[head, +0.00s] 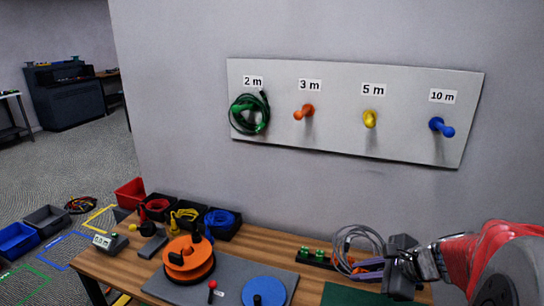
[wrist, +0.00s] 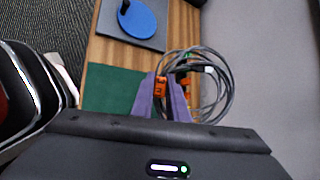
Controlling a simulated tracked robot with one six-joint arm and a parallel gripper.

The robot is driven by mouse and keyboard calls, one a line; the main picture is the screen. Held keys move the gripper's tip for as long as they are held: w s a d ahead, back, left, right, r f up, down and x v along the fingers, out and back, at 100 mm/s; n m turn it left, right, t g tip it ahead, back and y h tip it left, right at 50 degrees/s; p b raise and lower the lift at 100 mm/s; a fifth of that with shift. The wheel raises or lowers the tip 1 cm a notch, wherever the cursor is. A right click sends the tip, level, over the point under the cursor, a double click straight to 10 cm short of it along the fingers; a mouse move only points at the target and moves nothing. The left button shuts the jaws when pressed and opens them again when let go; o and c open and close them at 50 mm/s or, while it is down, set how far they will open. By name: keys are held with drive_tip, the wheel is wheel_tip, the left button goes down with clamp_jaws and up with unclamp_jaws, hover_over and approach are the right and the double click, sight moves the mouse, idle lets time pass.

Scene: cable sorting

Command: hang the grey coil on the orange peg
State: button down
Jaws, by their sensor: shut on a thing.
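The grey coil (head: 345,237) is at the right end of the workbench in the head view, in front of the wall. My gripper (head: 360,270) is shut on it, with purple fingers at its lower part. In the wrist view the coil (wrist: 230,85) extends to the right of the purple fingers (wrist: 167,84), and an orange piece with dark marks shows between them. Whether the coil touches the bench is unclear. The orange peg (head: 304,111) is empty, under the "3 m" label on the wall board, above and left of my gripper.
The pale board (head: 335,130) also has a green coil (head: 250,113) on its green peg, and empty yellow (head: 370,119) and blue (head: 441,126) pegs. On the bench (head: 120,268) are an orange reel (head: 188,262), a blue disc (head: 264,291) and several bins.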

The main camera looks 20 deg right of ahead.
drive_tip(key=d+r+t+h, duration=0.2)
drive_tip(key=r+t, duration=0.3)
drive_tip(key=r, duration=0.7)
drive_tip(key=w+d+r+t+h, duration=0.1)
drive_tip(key=d+r+t+h, duration=0.2)
drive_tip(key=r+t, duration=0.3)
wheel_tip(320, 180, up, 6)
drive_tip(key=shift+w+d+f+t, duration=0.15)
drive_tip(key=shift+d+t, duration=0.15)
drive_tip(key=shift+d, duration=0.1)
